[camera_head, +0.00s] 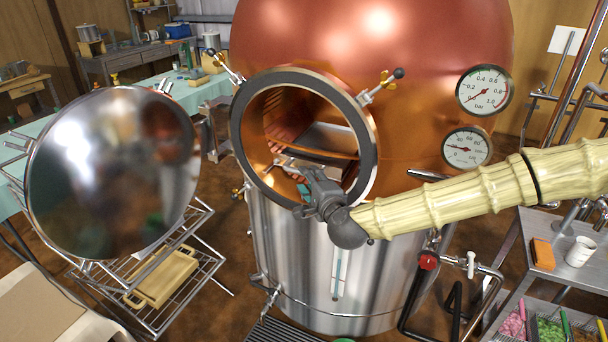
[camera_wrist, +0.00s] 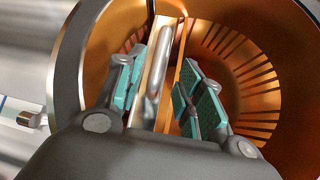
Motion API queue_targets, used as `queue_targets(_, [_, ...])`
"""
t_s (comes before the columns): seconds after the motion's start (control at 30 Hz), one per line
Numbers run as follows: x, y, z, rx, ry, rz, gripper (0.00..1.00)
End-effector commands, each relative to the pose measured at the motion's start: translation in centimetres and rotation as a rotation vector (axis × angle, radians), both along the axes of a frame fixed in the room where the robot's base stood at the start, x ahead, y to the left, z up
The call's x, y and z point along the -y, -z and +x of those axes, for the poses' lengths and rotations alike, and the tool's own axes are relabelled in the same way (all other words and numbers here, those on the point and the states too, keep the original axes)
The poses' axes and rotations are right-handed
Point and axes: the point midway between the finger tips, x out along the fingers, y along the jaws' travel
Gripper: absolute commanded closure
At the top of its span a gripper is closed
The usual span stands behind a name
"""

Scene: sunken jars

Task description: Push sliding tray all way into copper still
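The copper still (camera_head: 430,60) stands with its round port open, its dark rim (camera_head: 367,125) facing me. The sliding tray (camera_head: 328,138) shows inside the port as a grey, metallic surface; much of it is hidden by the rim and my gripper. My gripper (camera_head: 293,172) reaches into the port's lower part. In the wrist view its teal-padded fingers (camera_wrist: 165,70) are spread apart, with the tray's pale edge (camera_wrist: 146,85) and a shiny metal bar (camera_wrist: 163,62) between them. Whether a pad touches the tray is unclear.
The round polished door (camera_head: 112,170) is swung open at the left. Two clamp handles (camera_head: 398,73) stick out around the port. Gauges (camera_head: 485,90) are on the still's right side. A metal cart (camera_head: 530,285) with a cup stands at the right.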

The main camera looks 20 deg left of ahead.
Motion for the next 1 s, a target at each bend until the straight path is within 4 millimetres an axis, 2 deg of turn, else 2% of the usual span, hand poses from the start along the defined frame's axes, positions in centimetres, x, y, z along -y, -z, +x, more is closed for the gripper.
queue_targets(0.1, [1.3,-0.3,-1.7,-0.001,0.000,-0.001,0.63])
queue_targets(0.3, [2.7,-0.6,-3.6,0.000,0.000,0.000,0.63])
queue_targets(0.8, [3.2,-0.7,-4.3,0.000,0.000,-0.001,0.63])
queue_targets(0.9, [3.3,0.5,-4.7,-0.009,-0.008,-0.023,0.63])
queue_targets(0.97, [3.4,2.2,-5.3,-0.021,-0.020,-0.058,0.63])
queue_targets(1.0, [3.6,3.7,-5.9,-0.032,-0.031,-0.087,0.63])
